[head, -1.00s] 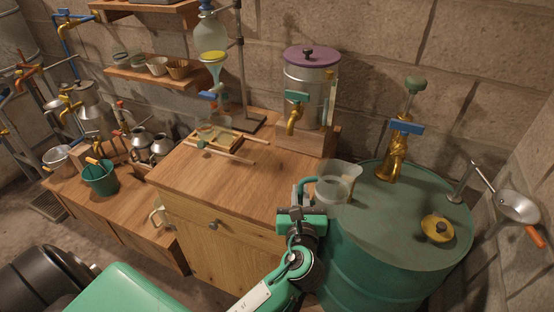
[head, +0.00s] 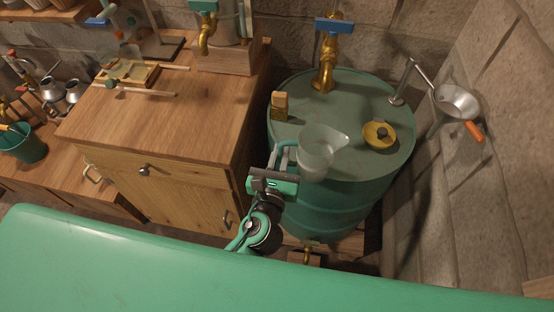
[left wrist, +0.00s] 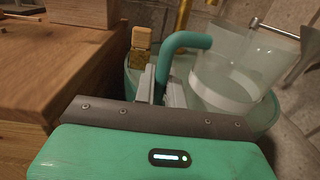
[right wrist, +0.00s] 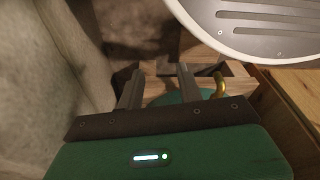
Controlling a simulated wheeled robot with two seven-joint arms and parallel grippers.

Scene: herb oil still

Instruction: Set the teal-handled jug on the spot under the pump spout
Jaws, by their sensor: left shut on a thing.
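The clear jug (head: 316,152) has a teal handle (head: 284,150) and is upright over the front part of the green drum top (head: 360,160). My left gripper (head: 277,172) is shut on the handle, which also shows in the left wrist view (left wrist: 182,42). I cannot tell whether the jug's base touches the drum. The brass pump (head: 326,60) with a blue lever stands at the back of the drum, behind the jug. The marked spot is not clear to see. My right gripper (right wrist: 155,80) is open and empty in the right wrist view.
A yellow cap with a dark knob (head: 379,135) lies right of the jug. The wooden cabinet (head: 160,120) is to the left. An orange-handled pan (head: 457,102) hangs by the right wall.

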